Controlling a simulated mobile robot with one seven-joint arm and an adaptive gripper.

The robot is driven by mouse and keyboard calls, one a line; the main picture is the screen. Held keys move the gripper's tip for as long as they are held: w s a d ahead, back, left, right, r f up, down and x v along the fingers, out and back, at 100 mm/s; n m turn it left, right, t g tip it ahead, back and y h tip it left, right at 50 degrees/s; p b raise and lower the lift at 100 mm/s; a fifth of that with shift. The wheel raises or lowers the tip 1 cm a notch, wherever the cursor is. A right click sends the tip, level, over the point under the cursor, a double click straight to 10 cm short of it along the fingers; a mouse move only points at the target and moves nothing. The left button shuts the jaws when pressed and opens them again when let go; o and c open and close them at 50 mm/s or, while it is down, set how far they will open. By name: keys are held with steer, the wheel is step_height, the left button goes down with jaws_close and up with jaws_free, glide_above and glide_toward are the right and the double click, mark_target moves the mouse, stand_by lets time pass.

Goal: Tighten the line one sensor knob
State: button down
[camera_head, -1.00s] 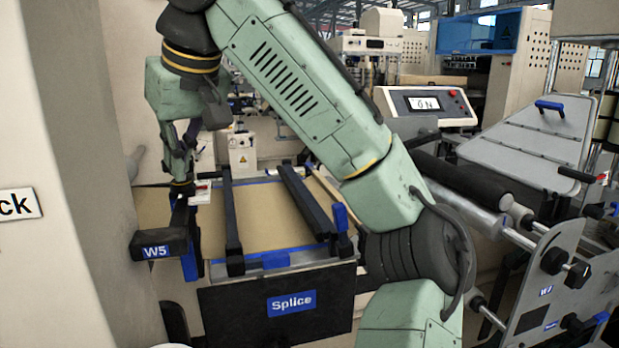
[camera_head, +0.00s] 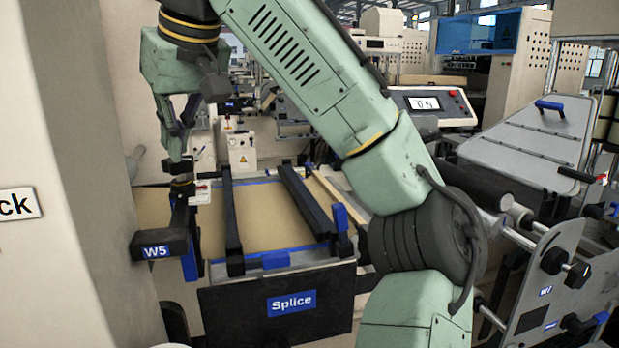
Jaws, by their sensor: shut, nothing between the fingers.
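A small dark round knob with a yellowish band (camera_head: 181,184) sits at the top of the dark bracket (camera_head: 176,245) labelled W5, left of the splice table. I cannot read any line one sensor label near it. My gripper (camera_head: 180,164) points down just above this knob. Its fingers are shut with nothing seen between them. The fingertips are small and dark here, so I cannot tell whether they touch the knob's top.
The splice table (camera_head: 270,215) with two dark bars stands right of the bracket. A beige wall panel (camera_head: 85,120) stands close on the left. Rollers and a metal side plate (camera_head: 545,285) fill the right.

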mark_target(181, 172)
steer(key=shift+r, duration=1.55)
step_height(181, 172, down, 6)
steer(key=w+d+b, duration=0.2)
steer(key=shift+w+d, duration=0.15)
steer(key=shift+w, duration=0.25)
steer(key=shift+w+a+p, duration=0.1)
steer(key=shift+a+p, duration=0.2)
steer(key=shift+a, duration=0.05)
steer(key=shift+s+a+p, duration=0.35)
steer(key=shift+s+p, duration=0.15)
steer(key=shift+p, duration=0.3)
steer(key=shift+s+a, duration=0.45)
steer(key=shift+a, duration=0.15)
steer(key=shift+s+a, duration=0.1)
steer(key=shift+a, duration=0.05)
